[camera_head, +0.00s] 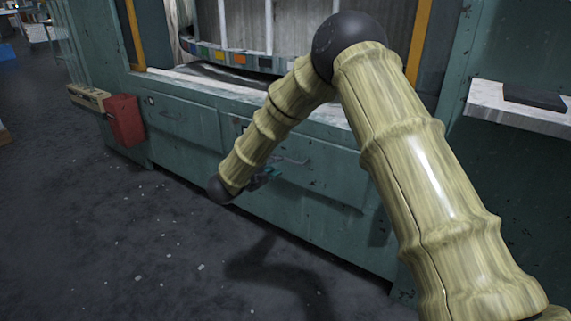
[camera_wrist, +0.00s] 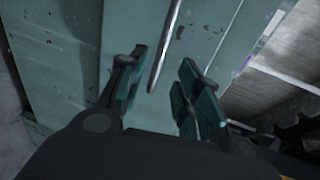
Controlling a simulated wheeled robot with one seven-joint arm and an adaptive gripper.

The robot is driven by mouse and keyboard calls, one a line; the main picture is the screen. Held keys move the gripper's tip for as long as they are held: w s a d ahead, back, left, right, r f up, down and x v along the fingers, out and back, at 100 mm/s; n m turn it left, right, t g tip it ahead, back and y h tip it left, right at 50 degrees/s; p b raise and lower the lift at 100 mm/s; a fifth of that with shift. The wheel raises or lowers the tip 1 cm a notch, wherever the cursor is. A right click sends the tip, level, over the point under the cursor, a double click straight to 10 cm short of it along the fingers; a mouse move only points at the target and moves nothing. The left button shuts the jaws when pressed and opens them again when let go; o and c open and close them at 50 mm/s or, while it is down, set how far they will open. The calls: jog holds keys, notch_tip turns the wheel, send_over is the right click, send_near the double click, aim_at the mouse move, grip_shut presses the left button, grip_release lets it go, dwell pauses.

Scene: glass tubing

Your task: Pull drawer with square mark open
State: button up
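The green cabinet has a left drawer (camera_head: 185,125) with a thin metal handle (camera_head: 172,117) and a small pale mark (camera_head: 151,100) near its upper left corner. A right drawer has its own handle (camera_head: 292,159), partly behind my arm. Both drawers look closed. The marks are too small or hidden to tell which is square. My gripper (camera_head: 264,178) is in front of the right drawer, mostly hidden by my wrist. In the wrist view my gripper (camera_wrist: 158,97) is open, and a metal handle bar (camera_wrist: 166,45) runs down into the gap between its fingers, with no clear contact.
A red box (camera_head: 126,120) hangs on the cabinet's left side by a beige panel (camera_head: 88,97). A pale worktop (camera_head: 210,86) lies above the drawers. A pale shelf (camera_head: 515,108) juts out at right.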

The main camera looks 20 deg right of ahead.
aim_at(285, 160)
jog(key=b+x, duration=0.2)
jog(key=x, duration=0.6)
jog(key=shift+b, duration=0.35)
grip_shut()
